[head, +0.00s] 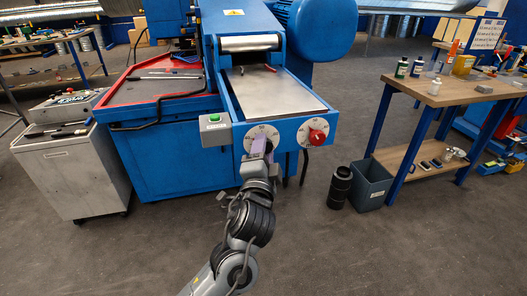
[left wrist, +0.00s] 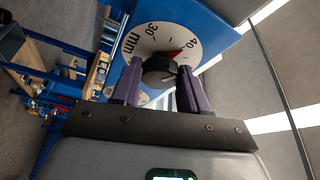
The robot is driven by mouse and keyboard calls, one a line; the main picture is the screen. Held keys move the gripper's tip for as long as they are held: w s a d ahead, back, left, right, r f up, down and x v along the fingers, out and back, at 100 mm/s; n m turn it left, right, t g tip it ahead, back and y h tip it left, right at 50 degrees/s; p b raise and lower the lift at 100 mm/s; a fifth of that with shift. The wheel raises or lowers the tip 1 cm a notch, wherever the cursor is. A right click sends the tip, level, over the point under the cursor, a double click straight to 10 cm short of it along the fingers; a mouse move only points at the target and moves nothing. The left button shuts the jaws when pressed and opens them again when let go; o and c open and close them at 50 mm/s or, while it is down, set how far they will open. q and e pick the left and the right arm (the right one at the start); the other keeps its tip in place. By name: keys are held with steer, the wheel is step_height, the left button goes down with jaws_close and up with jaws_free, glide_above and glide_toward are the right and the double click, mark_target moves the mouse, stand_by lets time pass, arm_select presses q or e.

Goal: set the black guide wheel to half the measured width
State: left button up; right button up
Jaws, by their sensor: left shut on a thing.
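The black guide wheel (left wrist: 159,70) sits at the centre of a white round dial (left wrist: 146,41) on the blue machine front. The dial reads "30", "40" and "mm" in the left wrist view. A red pointer (left wrist: 173,53) beside the wheel points close to the 40 mark. My left gripper (left wrist: 158,76) has its purple fingers on either side of the wheel and is shut on it. In the head view my left gripper (head: 259,146) covers the wheel and the lower part of the white dial (head: 262,132). My right gripper is not in view.
A red knob (head: 317,136) on a second white dial is right of the guide dial. A box with a green button (head: 215,131) is to the left. A steel plate (head: 272,94) lies above. A workbench (head: 450,90) and grey bin (head: 369,184) stand to the right.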

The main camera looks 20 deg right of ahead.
arm_select(q)
steer(key=o, duration=1)
steer(key=shift+o, duration=0.2)
steer(key=shift+s, duration=0.1)
steer(key=p+v, duration=0.3)
steer(key=v, duration=0.7)
steer(key=shift+s+a, duration=0.25)
steer(key=shift+s, duration=0.05)
steer(key=shift+f, duration=0.15)
